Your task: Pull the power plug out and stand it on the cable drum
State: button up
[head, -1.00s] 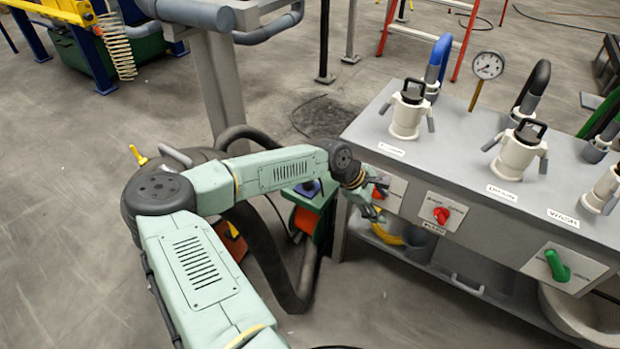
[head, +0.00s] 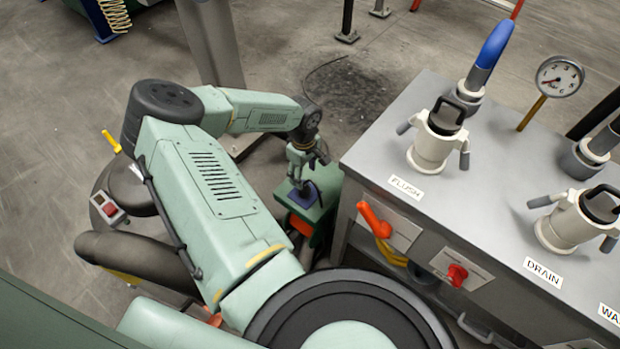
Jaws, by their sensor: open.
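A low green unit with an orange part below (head: 324,208), apparently the cable drum, stands left of the grey bench. A small dark blue piece (head: 303,197) sits on its top; I cannot tell whether this is the power plug or a part of the drum. My gripper (head: 308,172) is open, pointing down just over the blue piece. Its fingers partly cover the piece, and I cannot tell whether they touch it. I cannot make out a plug for certain elsewhere.
The grey bench (head: 480,190) fills the right, with white couplings (head: 437,140), a gauge (head: 559,76), an orange handle (head: 373,220) and a red knob (head: 457,275) on its front. A dark hose (head: 140,255) lies at left. Floor behind the drum is open.

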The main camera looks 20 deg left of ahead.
aim_at(304, 183)
jog(key=shift+s, duration=0.2)
notch_tip(304, 183, down, 9)
jog(key=b, duration=0.6)
jog(key=shift+w, duration=0.1)
jog(key=shift+c, duration=0.6)
dwell(0.8)
grip_shut()
dwell(0.5)
jog(key=shift+r, duration=0.25)
jog(key=shift+r+p, duration=2.25)
jog(key=shift+r, duration=0.6)
